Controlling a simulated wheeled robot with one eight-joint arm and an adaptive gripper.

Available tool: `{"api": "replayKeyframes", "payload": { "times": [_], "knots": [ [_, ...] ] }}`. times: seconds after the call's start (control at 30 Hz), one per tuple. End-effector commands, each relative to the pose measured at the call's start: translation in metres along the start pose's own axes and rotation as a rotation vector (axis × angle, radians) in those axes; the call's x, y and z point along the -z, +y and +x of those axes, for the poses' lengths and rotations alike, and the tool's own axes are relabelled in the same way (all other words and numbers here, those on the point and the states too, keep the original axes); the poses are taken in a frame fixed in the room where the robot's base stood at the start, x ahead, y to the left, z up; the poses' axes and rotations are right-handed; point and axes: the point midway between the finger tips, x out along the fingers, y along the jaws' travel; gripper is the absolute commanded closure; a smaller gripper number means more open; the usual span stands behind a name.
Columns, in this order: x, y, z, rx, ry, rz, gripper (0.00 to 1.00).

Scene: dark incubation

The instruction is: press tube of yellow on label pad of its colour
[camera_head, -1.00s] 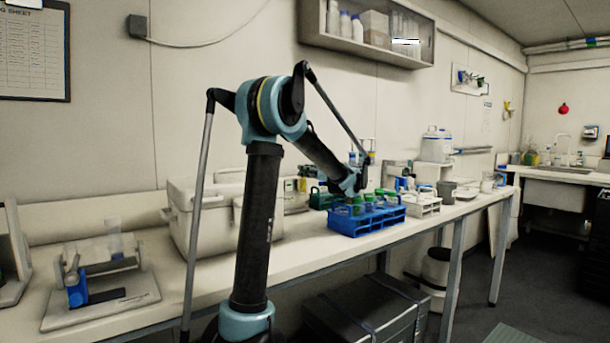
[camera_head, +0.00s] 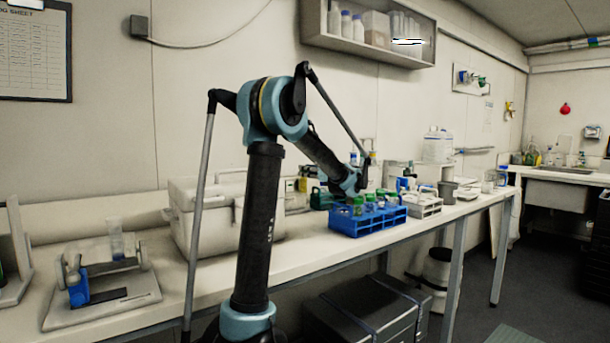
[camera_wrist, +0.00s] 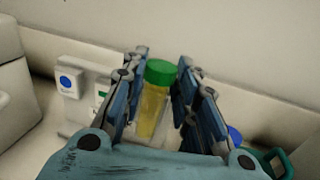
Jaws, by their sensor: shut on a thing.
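My gripper (camera_wrist: 162,80) is shut on a tube with a green cap and yellow contents (camera_wrist: 152,107). The tube stands nearly upright between the fingers in the wrist view. A pale label stand (camera_wrist: 78,92) is behind and to the left of the tube. It bears a round blue pad (camera_wrist: 66,82) and a partly hidden green mark (camera_wrist: 102,97). No yellow pad can be made out in the wrist view; the tube and fingers cover part of the stand. In the head view my arm hides most of the gripper, and contact between tube and stand cannot be told.
A blue rack (camera_head: 368,220) with several capped tubes stands near the bench's front edge, with a white rack (camera_head: 424,207) to its right. A large white box (camera_head: 215,215) stands left of the gripper. A small device (camera_head: 100,280) stands at the far left.

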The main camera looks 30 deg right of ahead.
Motion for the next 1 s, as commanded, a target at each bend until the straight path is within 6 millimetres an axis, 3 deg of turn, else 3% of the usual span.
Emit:
{"api": "replayKeyframes", "payload": {
  "times": [1.0],
  "knots": [
    [0.0, 0.009, -0.048, 0.002, 0.0, 0.0, 1.0]
  ]
}}
